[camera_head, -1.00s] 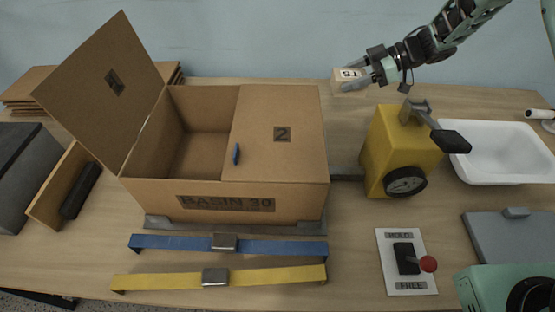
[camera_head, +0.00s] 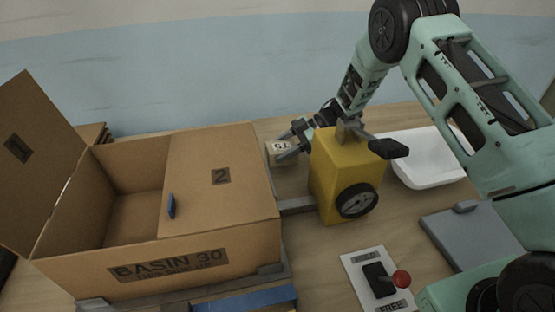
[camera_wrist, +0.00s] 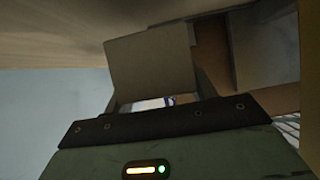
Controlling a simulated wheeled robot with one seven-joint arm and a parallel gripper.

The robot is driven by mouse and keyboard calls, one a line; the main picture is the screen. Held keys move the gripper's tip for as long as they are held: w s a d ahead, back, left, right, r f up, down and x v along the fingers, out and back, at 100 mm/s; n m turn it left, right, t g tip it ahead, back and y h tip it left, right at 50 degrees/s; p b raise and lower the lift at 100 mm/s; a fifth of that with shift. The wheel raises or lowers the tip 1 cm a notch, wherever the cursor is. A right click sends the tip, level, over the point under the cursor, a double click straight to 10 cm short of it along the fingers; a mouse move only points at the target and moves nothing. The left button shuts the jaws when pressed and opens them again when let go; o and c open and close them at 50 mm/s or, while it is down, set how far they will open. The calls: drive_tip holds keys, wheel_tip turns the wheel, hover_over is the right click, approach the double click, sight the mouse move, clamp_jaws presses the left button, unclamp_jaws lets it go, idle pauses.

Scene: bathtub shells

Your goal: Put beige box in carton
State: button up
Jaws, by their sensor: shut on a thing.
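My gripper (camera_head: 286,147) is shut on the beige box (camera_head: 277,154), a small block with a dark-printed pale label. It is right of the carton's back right corner and left of the yellow device; I cannot tell if the box touches the table. The carton (camera_head: 230,245), marked BASIN 30, has flap 1 (camera_head: 30,170) standing open at the left.
A yellow device (camera_head: 325,180) with a gauge and black handle stands right of the carton. Behind it is a white basin (camera_head: 425,175). A switch plate (camera_head: 365,295) with a red knob lies in front, beside a grey slab (camera_head: 460,235).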

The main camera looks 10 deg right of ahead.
drive_tip(key=shift+f+p, duration=0.3)
drive_tip(key=shift+f, duration=1.5)
drive_tip(key=shift+f, duration=0.1)
drive_tip(key=shift+f, duration=0.15)
drive_tip(key=o, duration=1.1)
